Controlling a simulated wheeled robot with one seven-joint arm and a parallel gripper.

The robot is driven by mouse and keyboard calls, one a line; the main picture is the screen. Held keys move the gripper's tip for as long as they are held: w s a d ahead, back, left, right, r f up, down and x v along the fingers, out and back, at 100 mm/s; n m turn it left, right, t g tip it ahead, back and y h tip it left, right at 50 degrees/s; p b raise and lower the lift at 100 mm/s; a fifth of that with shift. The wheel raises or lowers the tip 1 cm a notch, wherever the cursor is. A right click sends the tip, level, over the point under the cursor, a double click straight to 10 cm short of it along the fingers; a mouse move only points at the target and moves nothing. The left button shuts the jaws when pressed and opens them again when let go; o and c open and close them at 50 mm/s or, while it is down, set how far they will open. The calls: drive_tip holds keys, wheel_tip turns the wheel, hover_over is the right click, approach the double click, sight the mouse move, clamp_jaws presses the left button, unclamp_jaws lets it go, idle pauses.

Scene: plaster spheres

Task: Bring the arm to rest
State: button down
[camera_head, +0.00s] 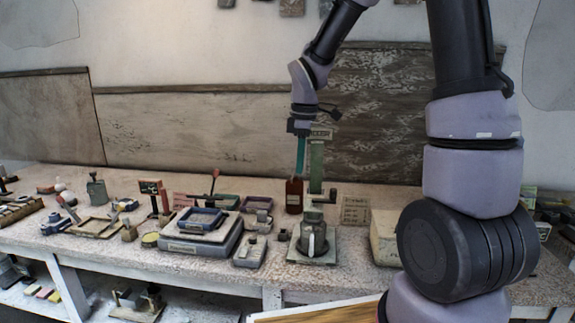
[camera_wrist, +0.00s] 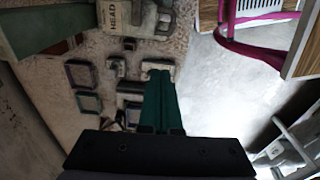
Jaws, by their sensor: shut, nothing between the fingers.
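My gripper (camera_head: 300,176) hangs downward from my arm above the workbench (camera_head: 150,258), in front of the dark back panel. Its teal fingers are together and hold nothing. In the wrist view the two fingers (camera_wrist: 158,76) lie side by side, closed, pointing away over the bench top. In the head view the tips appear just above a red-brown bottle (camera_head: 294,197); I cannot tell whether they touch it. My arm's large links fill the right of the head view and hide part of the bench.
A green post (camera_head: 316,167) stands right beside my gripper. A grey jug (camera_head: 313,238) sits on a plate in front. Stacked trays (camera_head: 200,219) and small tools crowd the bench to the left. A pale box (camera_head: 384,238) stands to the right, partly behind my arm.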

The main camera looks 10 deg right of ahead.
drive_tip(key=s+d+r+m+t, duration=0.3)
drive_tip(key=s+d+r+m, duration=0.1)
drive_tip(key=s+r+m, duration=0.4)
drive_tip(key=s+d+r+m+t+y, duration=0.1)
drive_tip(key=s+d+r+m+t, duration=0.2)
drive_tip(key=s+r+m, duration=0.5)
drive_tip(key=s+d+m, duration=0.1)
drive_tip(key=m, duration=0.1)
drive_tip(key=shift+s+d+r+m+t, duration=0.25)
drive_tip(key=shift+s+m+t, duration=0.05)
drive_tip(key=shift+m+t, duration=0.1)
